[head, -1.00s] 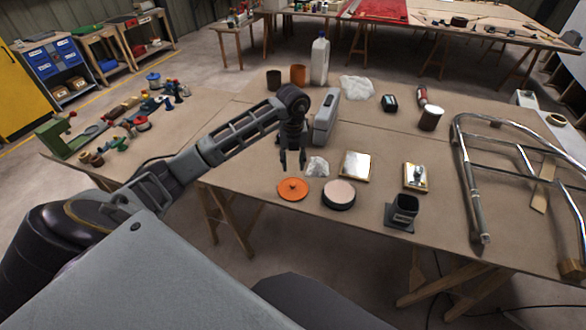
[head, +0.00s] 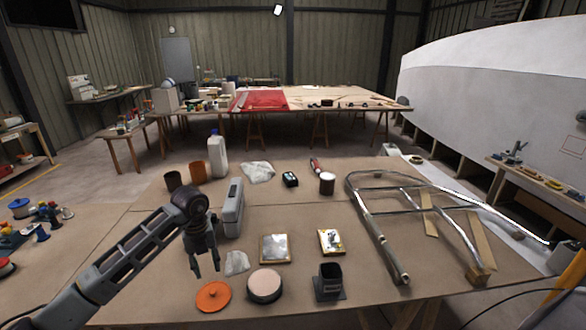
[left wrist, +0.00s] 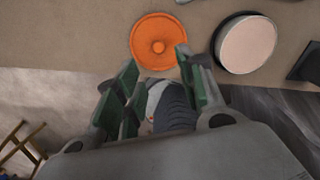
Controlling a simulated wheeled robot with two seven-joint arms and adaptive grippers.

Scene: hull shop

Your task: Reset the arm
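My left arm comes in from the left in the head view. Its left gripper (head: 206,270) points down over the table, close to the orange disc and a crumpled white cloth. In the left wrist view the left gripper (left wrist: 155,75) has its fingers apart with nothing held between them. The orange disc (head: 213,296) lies flat just in front of the fingers; it also shows beyond the fingertips in the left wrist view (left wrist: 160,40). My right gripper is not in either view.
The table (head: 300,225) holds a round pink-topped pad (head: 265,285), a dark square holder (head: 329,283), a grey case (head: 233,208), a crumpled cloth (head: 237,263) and a white jug (head: 217,156). A bent metal tube frame (head: 375,232) takes up the right side.

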